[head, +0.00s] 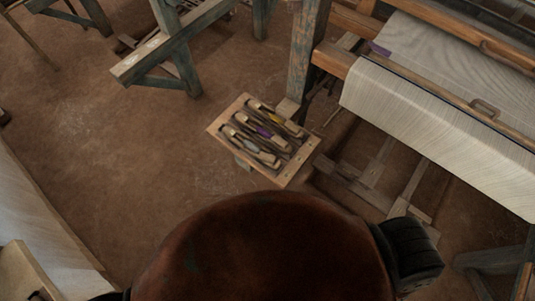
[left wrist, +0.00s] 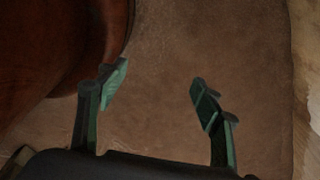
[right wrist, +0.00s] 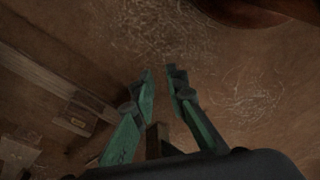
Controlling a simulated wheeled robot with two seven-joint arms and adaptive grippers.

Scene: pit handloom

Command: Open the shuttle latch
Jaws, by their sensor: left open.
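Three wooden shuttles lie side by side in a shallow wooden tray (head: 300,162) beside the loom in the head view. One shuttle has yellow thread (head: 275,119), one has purple thread (head: 263,131), and one has pale grey thread (head: 253,147). A latch is too small to make out. My left gripper (left wrist: 162,88) is open and empty above bare floor in its wrist view. My right gripper (right wrist: 162,74) has its fingertips a small gap apart, with floor showing between them. A brown wooden piece shows between its finger bases; I cannot tell if they touch it. Neither gripper shows in the head view.
The loom with white cloth (head: 435,120) stands at the right, with treadles (head: 375,165) under it. A wooden bench frame (head: 165,60) is at upper left. A pale cloth-covered surface (head: 35,220) is at lower left. The brown floor (head: 130,140) left of the tray is clear.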

